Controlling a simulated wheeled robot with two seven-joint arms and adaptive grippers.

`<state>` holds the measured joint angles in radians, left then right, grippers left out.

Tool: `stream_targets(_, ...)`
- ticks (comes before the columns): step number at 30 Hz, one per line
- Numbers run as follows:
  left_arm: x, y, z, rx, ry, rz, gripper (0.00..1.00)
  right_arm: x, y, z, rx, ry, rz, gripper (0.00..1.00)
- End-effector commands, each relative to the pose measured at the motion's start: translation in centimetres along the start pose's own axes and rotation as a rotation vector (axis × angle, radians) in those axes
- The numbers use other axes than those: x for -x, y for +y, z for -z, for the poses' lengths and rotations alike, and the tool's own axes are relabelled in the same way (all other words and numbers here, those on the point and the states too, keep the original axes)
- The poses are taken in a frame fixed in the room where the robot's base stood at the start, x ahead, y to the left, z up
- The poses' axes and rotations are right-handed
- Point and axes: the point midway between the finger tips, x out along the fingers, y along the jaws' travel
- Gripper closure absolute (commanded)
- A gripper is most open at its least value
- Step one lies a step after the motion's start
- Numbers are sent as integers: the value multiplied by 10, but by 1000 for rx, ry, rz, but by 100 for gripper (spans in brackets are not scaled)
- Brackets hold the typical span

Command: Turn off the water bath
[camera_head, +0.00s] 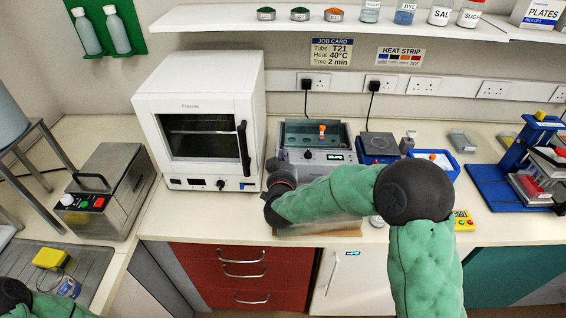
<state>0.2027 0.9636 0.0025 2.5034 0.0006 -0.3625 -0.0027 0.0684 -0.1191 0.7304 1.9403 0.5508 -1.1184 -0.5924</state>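The water bath (300,133) stands at the back middle of the bench. It is a grey box with an open basin, an orange-capped tube (322,129) upright in it, and a front panel with a lit green display (334,156). My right arm crosses low in front of it, hiding the lower front. My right gripper (272,164) is a dark shape at the bath's left front corner, beside the oven; its fingers are too small and covered to read, and I cannot tell whether it touches the bath. My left arm shows only at the bottom left corner; its gripper is out of frame.
A white oven (198,93) stands close on the left of the bath. A steel box with red and green buttons (104,196) is farther left. A dark balance-like device (378,146) and a blue tray (447,171) are on the right. A shelf (240,22) runs above.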

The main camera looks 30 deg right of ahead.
Motion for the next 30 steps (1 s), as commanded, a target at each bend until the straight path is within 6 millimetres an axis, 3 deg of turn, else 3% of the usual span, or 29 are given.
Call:
stream_targets(9, -11, -4, 0, 0, 0, 0, 0, -61, 1, -2, 1, 0, -1, 100)
stream_targets(18, -21, -8, 1, 0, 0, 0, 0, -68, 0, -36, 1, -1, 1, 100)
stream_targets(30, -22, -8, 1, 0, 0, 0, 0, -68, 0, -39, 0, 0, 1, 100)
